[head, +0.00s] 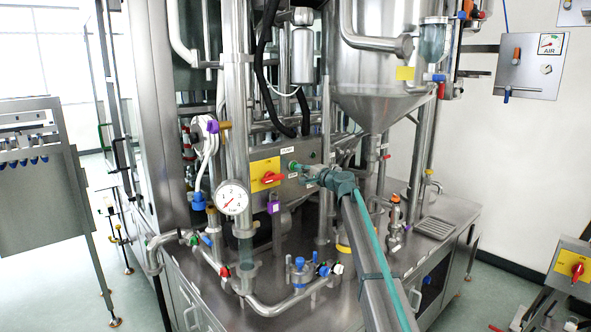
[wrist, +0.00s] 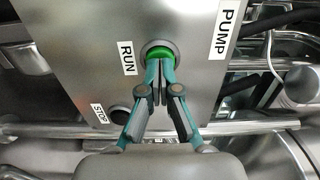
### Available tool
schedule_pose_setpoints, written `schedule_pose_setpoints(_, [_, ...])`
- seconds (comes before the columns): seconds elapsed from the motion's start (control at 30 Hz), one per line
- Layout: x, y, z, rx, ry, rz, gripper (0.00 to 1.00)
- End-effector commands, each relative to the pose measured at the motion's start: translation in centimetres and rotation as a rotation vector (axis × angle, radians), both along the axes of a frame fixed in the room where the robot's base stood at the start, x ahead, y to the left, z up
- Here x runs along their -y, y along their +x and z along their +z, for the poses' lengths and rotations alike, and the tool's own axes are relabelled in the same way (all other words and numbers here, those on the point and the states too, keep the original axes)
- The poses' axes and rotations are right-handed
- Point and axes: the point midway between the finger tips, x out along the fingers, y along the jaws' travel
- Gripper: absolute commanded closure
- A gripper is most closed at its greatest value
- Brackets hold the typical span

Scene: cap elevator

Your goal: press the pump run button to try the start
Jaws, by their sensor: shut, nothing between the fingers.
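The green run button (wrist: 158,51) sits in a grey ring on a metal panel (wrist: 88,42), beside a "RUN" label (wrist: 126,58) in the wrist view. My gripper (wrist: 160,66) is shut and empty. Its fingertips are right at the button and cover its lower middle part; whether they press it in, I cannot tell. In the head view my gripper (head: 300,169) reaches the front of the control panel (head: 292,190) from the right. The "PUMP" label (wrist: 226,28) is at the panel's upper right in the wrist view.
A black stop button (wrist: 119,113) with a "STOP" label (wrist: 99,113) sits lower left of the run button. A red rotary switch (head: 271,177) on a yellow plate and a pressure gauge (head: 232,198) stand left of my gripper. Pipes surround the panel.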

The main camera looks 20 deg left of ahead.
Motion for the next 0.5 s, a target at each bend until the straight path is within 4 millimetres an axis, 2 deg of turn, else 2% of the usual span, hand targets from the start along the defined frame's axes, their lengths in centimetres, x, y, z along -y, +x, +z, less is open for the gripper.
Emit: schedule_pose_setpoints(0.5, [-0.34,0.15,-0.02,0.000,0.000,0.000,1.00])
